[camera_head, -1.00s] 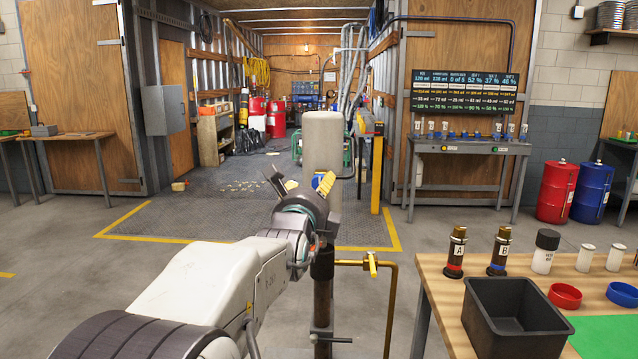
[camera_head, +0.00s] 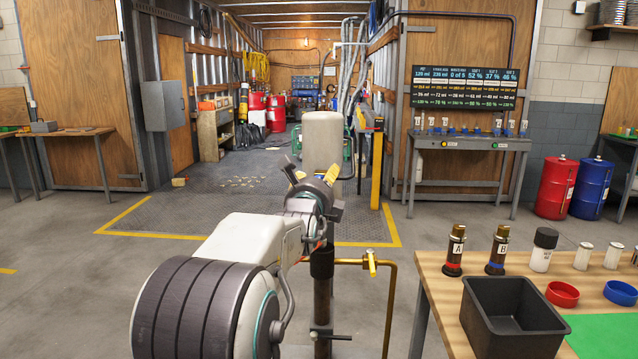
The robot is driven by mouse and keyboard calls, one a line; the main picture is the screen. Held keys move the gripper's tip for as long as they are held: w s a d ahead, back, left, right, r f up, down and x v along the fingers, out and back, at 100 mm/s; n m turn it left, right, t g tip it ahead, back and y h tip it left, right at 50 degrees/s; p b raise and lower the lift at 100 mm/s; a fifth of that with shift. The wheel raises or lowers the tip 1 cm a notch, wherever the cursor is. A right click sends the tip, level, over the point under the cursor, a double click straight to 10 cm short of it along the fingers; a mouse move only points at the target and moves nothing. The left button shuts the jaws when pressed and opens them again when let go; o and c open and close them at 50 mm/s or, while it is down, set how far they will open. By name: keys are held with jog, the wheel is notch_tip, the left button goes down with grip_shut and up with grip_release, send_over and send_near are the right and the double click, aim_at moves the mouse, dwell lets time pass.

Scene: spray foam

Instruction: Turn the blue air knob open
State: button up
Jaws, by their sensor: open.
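I cannot make out the blue air knob; my gripper and arm cover part of the column where it may be. The pale upright cylinder (camera_head: 322,138) stands ahead on a dark post (camera_head: 322,297). My gripper (camera_head: 311,174) is in front of its lower part, with dark fingers and yellow pads spread apart. It looks open and empty, pointing away from me. I cannot tell whether it touches anything. A brass pipe with a yellow handle (camera_head: 371,264) comes off the post to the right, below my gripper.
A wooden table (camera_head: 450,310) at the right front holds a black bin (camera_head: 512,318), bottles A (camera_head: 455,252) and B (camera_head: 498,252), and red and blue caps. A yellow post (camera_head: 376,170) stands behind, right of the cylinder.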

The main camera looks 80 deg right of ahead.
jog(key=shift+c, duration=0.4)
jog(key=shift+r, duration=0.1)
jog(key=c, duration=1.1)
jog(key=shift+n+b, duration=0.4)
jog(key=shift+b, duration=0.1)
jog(key=n+b, duration=0.1)
jog(key=b, duration=0.2)
jog(key=n+b, duration=0.2)
jog(key=b, duration=0.1)
jog(key=shift+a+f+h, duration=0.1)
jog(key=shift+f+h, duration=0.2)
jog(key=n+b, duration=0.2)
jog(key=b, duration=0.1)
jog(key=shift+r, duration=0.2)
jog(key=shift+w+r+b, duration=0.1)
jog(key=shift+r+b, duration=0.1)
jog(key=shift+b, duration=0.1)
